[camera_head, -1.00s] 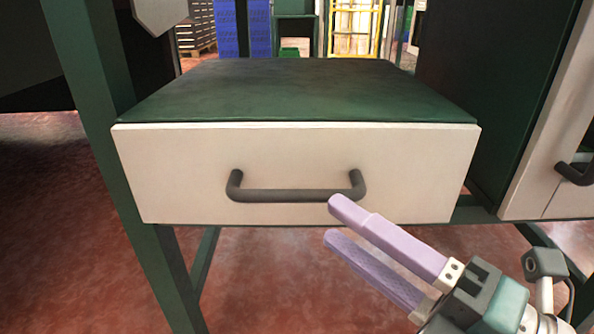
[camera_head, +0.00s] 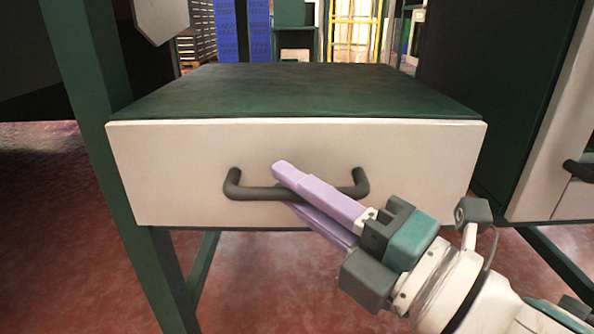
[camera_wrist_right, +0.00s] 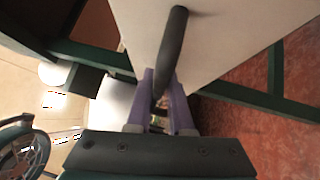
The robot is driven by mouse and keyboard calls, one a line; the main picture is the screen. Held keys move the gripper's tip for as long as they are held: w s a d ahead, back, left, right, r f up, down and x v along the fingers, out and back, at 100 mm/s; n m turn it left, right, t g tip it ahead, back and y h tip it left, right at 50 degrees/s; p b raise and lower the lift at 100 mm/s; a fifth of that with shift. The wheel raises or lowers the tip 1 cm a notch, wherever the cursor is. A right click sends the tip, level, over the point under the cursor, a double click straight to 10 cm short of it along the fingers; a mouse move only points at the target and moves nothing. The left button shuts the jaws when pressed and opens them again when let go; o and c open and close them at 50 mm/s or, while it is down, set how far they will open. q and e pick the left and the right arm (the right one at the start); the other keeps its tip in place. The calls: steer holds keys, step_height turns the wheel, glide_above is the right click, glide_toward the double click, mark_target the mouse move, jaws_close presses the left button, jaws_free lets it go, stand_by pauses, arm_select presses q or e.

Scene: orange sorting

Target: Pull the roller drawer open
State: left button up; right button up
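The drawer (camera_head: 180,180) has a pale cream front under a dark green top in the head view. Its dark bar handle (camera_head: 243,192) runs across the middle of the front and also shows in the right wrist view (camera_wrist_right: 172,45). No gap shows between drawer front and cabinet. My right gripper (camera_head: 288,187), with lilac fingers, is at the handle's middle, one finger above the bar and one below. In the right wrist view the bar passes between the fingers (camera_wrist_right: 161,88) and fills the narrow gap, so the gripper looks shut on it. My left gripper is out of view.
A green frame leg (camera_head: 115,170) stands left of the drawer. A second cabinet with a pale front (camera_head: 545,170) and dark handle is at the right. Reddish floor (camera_head: 260,290) is open below and in front. Blue stacks (camera_head: 243,30) stand far behind.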

jaws_close()
stand_by(1.0)
